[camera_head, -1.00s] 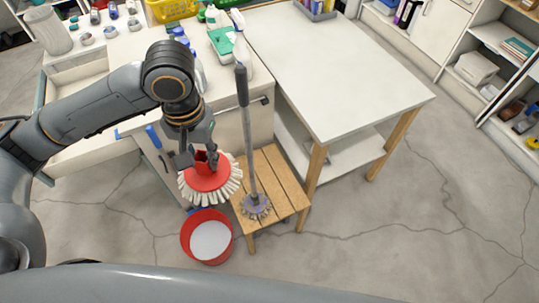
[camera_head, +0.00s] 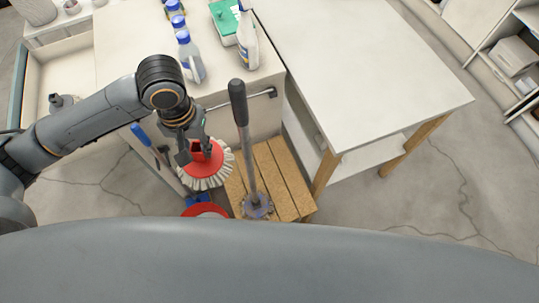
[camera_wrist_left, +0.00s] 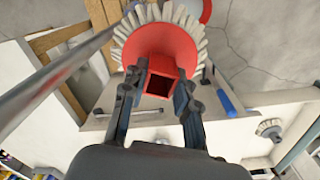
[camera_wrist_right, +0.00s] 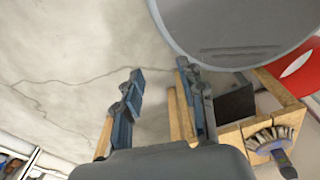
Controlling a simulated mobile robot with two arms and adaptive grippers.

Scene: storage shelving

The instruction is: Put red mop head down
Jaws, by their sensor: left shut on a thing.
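The red mop head (camera_head: 212,160), with a fringe of white strands, hangs from my left gripper (camera_head: 198,148), above and behind the red bucket (camera_head: 205,210) in the head view. In the left wrist view, the two fingers (camera_wrist_left: 156,100) are shut on the square red socket of the mop head (camera_wrist_left: 155,42). Most of the bucket is hidden behind my body. My right gripper (camera_wrist_right: 160,95) is open and empty in the right wrist view.
A white worktop (camera_head: 350,70) on wooden legs stands at the right. Spray bottles (camera_head: 247,40) and a green-topped box (camera_head: 224,20) stand on the counter behind the mop head. Bare cracked floor (camera_head: 440,190) is free to the right.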

